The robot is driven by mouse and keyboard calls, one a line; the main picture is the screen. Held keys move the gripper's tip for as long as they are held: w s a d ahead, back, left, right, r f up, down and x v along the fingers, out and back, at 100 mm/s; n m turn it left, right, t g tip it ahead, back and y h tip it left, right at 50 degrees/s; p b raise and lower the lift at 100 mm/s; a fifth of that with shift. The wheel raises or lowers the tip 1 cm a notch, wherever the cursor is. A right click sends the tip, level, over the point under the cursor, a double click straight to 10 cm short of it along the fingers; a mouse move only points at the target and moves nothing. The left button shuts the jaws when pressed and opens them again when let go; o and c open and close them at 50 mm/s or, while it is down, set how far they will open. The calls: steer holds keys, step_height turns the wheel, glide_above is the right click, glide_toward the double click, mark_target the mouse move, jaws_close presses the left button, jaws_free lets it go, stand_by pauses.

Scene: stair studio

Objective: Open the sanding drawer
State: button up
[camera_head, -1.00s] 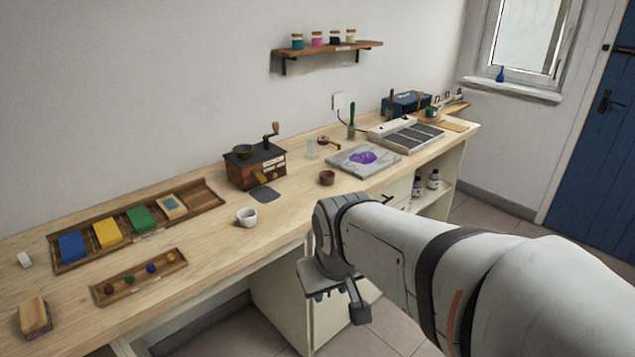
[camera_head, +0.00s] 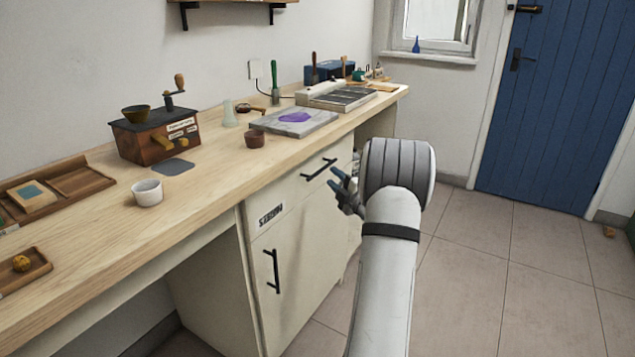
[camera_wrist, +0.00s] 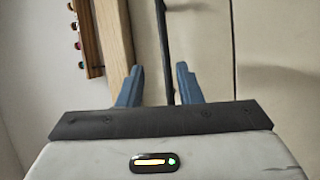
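The drawer (camera_head: 290,192) is the upper front of the cream cabinet under the bench, with a small label (camera_head: 270,215) at its left that is hard to read. It looks closed. Its black bar handle (camera_head: 318,168) shows in the head view, and a dark bar also shows in the wrist view (camera_wrist: 164,50). My gripper (camera_head: 338,181) is just right of and below the handle. In the wrist view my gripper (camera_wrist: 159,72) has its two blue-grey fingers apart, with the bar lined up between them. I cannot tell whether they touch it.
A cupboard door with a vertical black handle (camera_head: 272,271) is below the drawer. The wooden bench top (camera_head: 215,170) overhangs above, holding a grinder (camera_head: 155,135), a white cup (camera_head: 147,192) and a brown cup (camera_head: 254,140). The tiled floor (camera_head: 475,270) at right is clear.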

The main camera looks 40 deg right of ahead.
mark_target(323, 170)
steer(key=shift+n+y, duration=0.3)
steer(key=shift+n, duration=0.1)
steer(key=w, duration=0.5)
steer(key=w+b, duration=0.1)
steer(key=w, duration=0.1)
steer(key=shift+w+d+r, duration=0.1)
steer(key=shift+w+d, duration=0.05)
steer(key=shift+d, duration=0.2)
jaws_close()
steer(key=shift+a, duration=0.1)
